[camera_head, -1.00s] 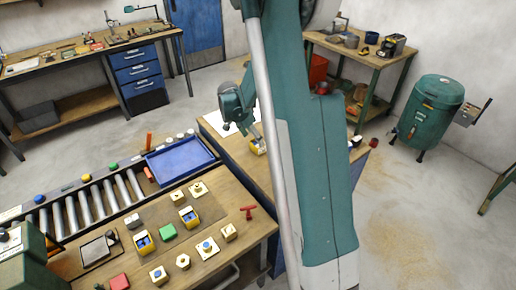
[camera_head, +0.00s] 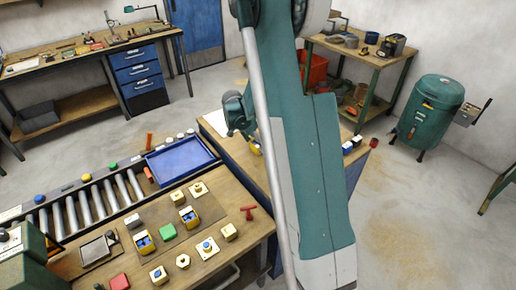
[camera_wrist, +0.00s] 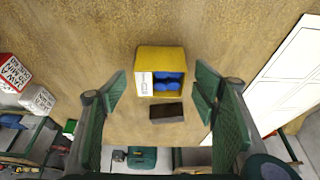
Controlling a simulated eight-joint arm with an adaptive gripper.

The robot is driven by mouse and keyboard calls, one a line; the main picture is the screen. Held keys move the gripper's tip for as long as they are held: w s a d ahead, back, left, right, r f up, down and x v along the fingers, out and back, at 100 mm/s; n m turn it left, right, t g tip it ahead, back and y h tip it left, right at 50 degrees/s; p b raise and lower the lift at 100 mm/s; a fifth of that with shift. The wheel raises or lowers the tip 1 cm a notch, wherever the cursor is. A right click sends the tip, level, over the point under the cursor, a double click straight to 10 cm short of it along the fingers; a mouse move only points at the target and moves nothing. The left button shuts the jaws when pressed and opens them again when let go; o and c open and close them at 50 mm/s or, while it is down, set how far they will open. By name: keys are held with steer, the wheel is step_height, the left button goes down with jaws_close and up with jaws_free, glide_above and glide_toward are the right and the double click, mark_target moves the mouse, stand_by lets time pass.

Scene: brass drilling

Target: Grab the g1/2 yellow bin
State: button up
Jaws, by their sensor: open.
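A yellow bin (camera_wrist: 176,60) with blue pieces inside and a white label on its front stands on a wooden bench top in the wrist view. The label is too small to read. My gripper (camera_wrist: 158,97) is open and empty, its two green fingers apart on either side of the space in front of the bin. No finger visibly touches it. In the head view a small yellow object (camera_head: 255,148) shows on the far bench, mostly hidden by my arm. Two other yellow bins with blue pieces, a left one (camera_head: 144,243) and a right one (camera_head: 189,217), stand on the near bench.
A small dark block (camera_wrist: 167,113) lies close in front of the bin. Red and white printed boxes (camera_wrist: 14,72) are at the left in the wrist view, and a white panel (camera_wrist: 285,75) is at the right. A blue tray (camera_head: 180,160) stands by the roller conveyor.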

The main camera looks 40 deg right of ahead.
steer(key=shift+x, duration=1.25)
steer(key=shift+c, duration=0.5)
steer(key=c, duration=0.9)
